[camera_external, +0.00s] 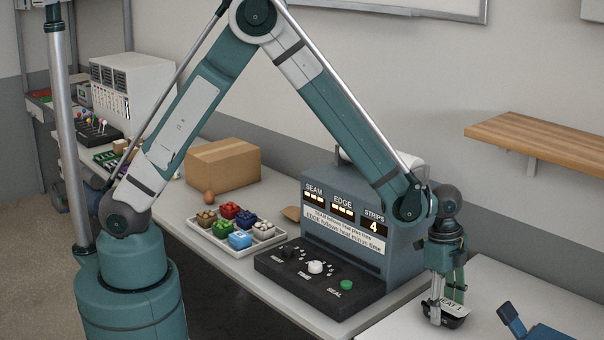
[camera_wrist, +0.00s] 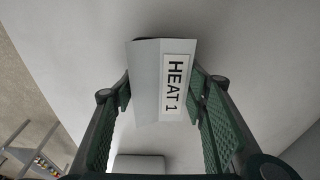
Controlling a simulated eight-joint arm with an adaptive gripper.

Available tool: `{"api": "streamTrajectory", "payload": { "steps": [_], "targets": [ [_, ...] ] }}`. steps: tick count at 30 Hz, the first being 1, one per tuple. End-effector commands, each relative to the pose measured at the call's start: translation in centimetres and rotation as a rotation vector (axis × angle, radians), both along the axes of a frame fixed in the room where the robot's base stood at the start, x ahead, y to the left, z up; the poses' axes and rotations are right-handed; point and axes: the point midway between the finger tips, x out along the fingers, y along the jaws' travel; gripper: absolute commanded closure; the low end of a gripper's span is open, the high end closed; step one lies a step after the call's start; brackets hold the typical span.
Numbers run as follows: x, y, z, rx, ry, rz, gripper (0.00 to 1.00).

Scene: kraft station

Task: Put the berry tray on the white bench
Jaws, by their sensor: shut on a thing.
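In the wrist view this labelled piece (camera_wrist: 146,90) sits between the two green pads of my gripper (camera_wrist: 160,95), pale grey and tilted. No berries show on it, so I cannot tell if it is the berry tray. It hangs low over the white bench (camera_external: 490,282) at the right; whether it touches is unclear. A white tray (camera_external: 262,250) with several small coloured punnets lies left of the sealing machine.
The grey sealing machine (camera_external: 340,220) stands left of my gripper, with its black control panel (camera_external: 318,285) in front. A blue object (camera_external: 530,328) lies at the lower right. A wooden shelf (camera_external: 540,140) sticks out above. The bench between is clear.

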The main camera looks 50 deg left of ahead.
Motion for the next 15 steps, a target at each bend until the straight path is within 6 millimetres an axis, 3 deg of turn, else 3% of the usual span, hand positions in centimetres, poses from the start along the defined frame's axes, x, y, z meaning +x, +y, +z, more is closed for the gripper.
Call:
{"api": "streamTrajectory", "payload": {
  "steps": [6, 7, 9, 15],
  "targets": [
    [0.00, 0.00, -0.42, 0.000, 0.000, 0.000, 0.71],
    [0.00, -0.01, -0.38, 0.000, 0.000, 0.000, 0.54],
    [0.00, -0.01, -0.32, 0.000, 0.000, 0.000, 0.45],
    [0.00, 0.00, -0.30, 0.000, 0.000, 0.000, 0.42]
  ]
}}
